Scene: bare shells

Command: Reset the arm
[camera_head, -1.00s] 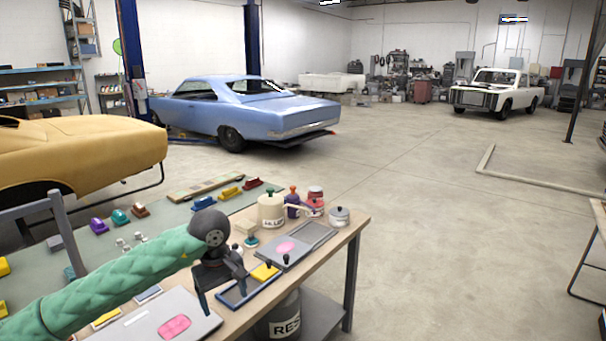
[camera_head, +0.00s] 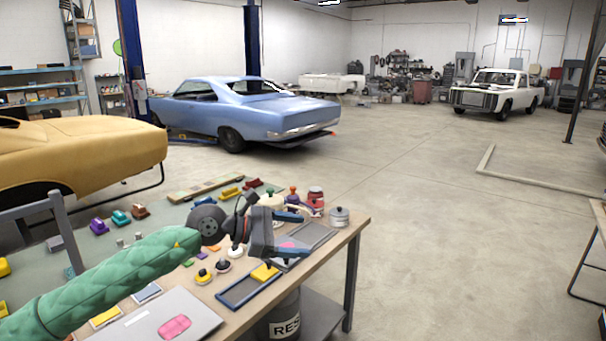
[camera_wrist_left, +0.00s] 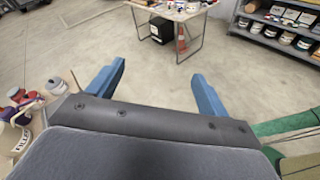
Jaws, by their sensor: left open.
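My left arm, in a green quilted sleeve, comes in from the lower left of the head view. My left gripper (camera_head: 298,233) is held above the workbench (camera_head: 334,247), pointing to the right, over the grey panel with a pink patch and near the bottles. In the left wrist view its two blue fingers (camera_wrist_left: 152,90) stand wide apart with nothing between them, only the concrete floor beyond. The part of the bench under the gripper is partly hidden. My right gripper is not in view.
The bench holds a blue-framed tray (camera_head: 249,288) with a yellow block, a grey lidded pot (camera_head: 339,216), a red jar (camera_head: 316,198) and small coloured car-body pieces. A black bin (camera_head: 280,318) stands below.

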